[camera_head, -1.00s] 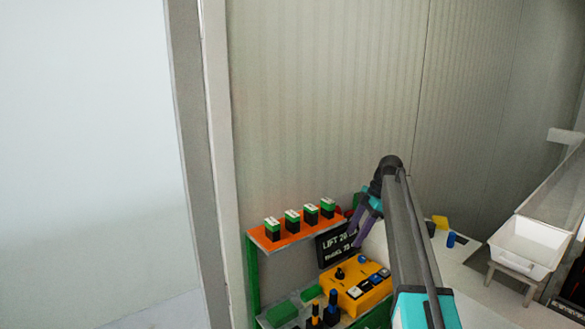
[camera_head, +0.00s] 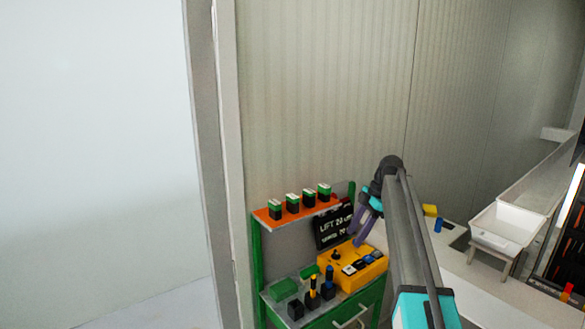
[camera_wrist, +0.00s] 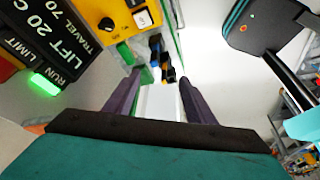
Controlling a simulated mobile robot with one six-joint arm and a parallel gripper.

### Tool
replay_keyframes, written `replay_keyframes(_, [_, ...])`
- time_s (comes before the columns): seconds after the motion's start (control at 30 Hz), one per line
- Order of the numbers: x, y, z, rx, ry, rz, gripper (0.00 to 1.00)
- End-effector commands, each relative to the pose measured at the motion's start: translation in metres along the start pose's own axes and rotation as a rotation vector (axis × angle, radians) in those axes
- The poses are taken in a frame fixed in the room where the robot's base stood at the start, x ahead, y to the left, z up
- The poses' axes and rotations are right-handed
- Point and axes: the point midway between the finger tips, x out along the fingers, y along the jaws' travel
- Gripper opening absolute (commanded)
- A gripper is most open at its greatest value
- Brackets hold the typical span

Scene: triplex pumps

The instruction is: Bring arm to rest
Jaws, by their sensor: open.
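My arm reaches up from the lower right in the head view, bends at a dark elbow and hangs down to my gripper (camera_head: 360,221). The gripper's purple fingers hang in front of the dark sign and above the yellow control box. In the wrist view my gripper (camera_wrist: 155,95) has its two dark purple fingers spread apart, with nothing between them. The yellow control box (camera_head: 357,268) sits on the green cart below the gripper; it also shows at the top of the wrist view (camera_wrist: 95,20).
The green cart (camera_head: 257,270) has an orange shelf (camera_head: 268,222) with several green-and-black blocks. A dark sign (camera_head: 332,228) reads "LIFT 20". A white chute (camera_head: 497,228) stands at right, with a blue cylinder (camera_head: 438,225) and yellow block (camera_head: 430,210) nearby. Floor at left is clear.

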Motion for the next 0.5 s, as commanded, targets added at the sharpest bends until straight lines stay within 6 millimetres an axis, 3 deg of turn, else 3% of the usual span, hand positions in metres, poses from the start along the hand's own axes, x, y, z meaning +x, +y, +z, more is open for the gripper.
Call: replay_keyframes(0.5, [0.053,-0.019,0.007,0.173,-0.031,0.001,0.50])
